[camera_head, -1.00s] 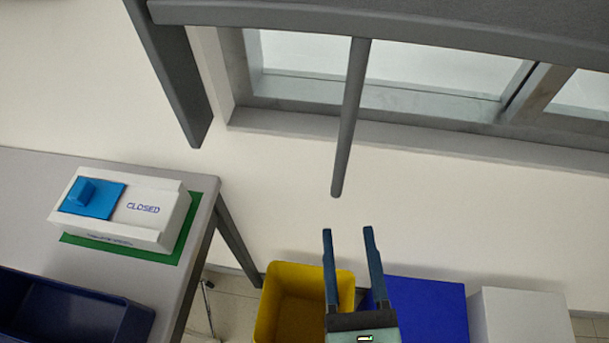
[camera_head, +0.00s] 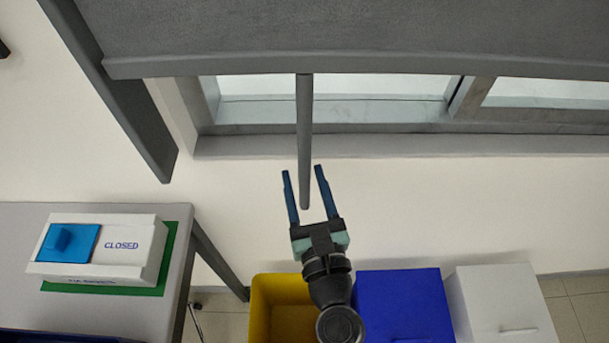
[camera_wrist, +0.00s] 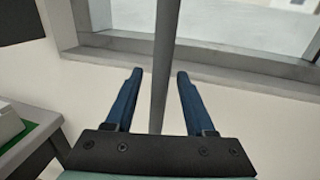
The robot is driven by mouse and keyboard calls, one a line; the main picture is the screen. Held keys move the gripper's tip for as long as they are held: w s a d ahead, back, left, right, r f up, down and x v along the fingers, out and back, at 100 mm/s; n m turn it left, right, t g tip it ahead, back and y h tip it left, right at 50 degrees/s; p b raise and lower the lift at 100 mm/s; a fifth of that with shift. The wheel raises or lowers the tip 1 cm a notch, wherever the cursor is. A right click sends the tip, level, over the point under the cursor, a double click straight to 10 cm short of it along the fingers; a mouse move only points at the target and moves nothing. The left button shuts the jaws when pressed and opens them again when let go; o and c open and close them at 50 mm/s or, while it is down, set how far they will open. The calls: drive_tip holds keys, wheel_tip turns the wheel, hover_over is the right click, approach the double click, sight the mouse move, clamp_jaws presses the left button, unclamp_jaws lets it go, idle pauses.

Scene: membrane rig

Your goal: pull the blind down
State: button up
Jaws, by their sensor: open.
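The grey blind (camera_head: 350,30) hangs over the upper part of the window, its bottom bar above the sill. A thin grey pull rod (camera_head: 304,130) hangs down from that bar. My gripper (camera_head: 302,172) is open, with its two blue fingers pointing up at the rod's lower end. In the wrist view the rod (camera_wrist: 165,60) runs between the two open fingers (camera_wrist: 158,75), with space on both sides. It touches neither finger there. The rod's lower tip is near my gripper's palm in the head view.
A grey table (camera_head: 187,240) at left holds a white box (camera_head: 140,250) marked CLOSED with a blue part (camera_head: 68,243), on a green mat (camera_head: 170,260). Below stand a yellow bin (camera_head: 262,290), a blue box (camera_head: 405,300) and a white box (camera_head: 500,300). The wall around the rod is clear.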

drive_tip(key=shift+w, duration=0.1)
clamp_jaws()
idle(1.4)
